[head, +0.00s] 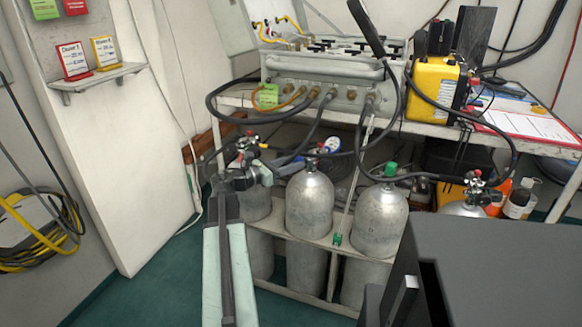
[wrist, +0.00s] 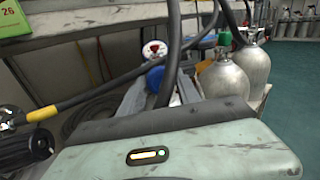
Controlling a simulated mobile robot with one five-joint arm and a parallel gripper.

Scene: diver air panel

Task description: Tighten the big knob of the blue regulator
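In the wrist view, a round blue knob (wrist: 155,78) shows just beyond my gripper, with a white-faced gauge (wrist: 153,50) above it. I take this to be the blue regulator; a black hose partly covers it. My gripper (wrist: 160,95) has two grey fingers apart, one on each side of the hose and knob, with no clear contact visible. In the head view my gripper (head: 252,176) is at the valve of the left cylinder (head: 257,203). The regulator's blue knob cannot be made out clearly there, and the fingers partly hide that area.
Silver cylinders stand in a rack under the table, including a middle one (head: 309,200) and one with a green cap (head: 378,220). Black hoses loop from the grey air panel (head: 320,70). A dark box (head: 500,270) fills the lower right. Green floor is clear at left.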

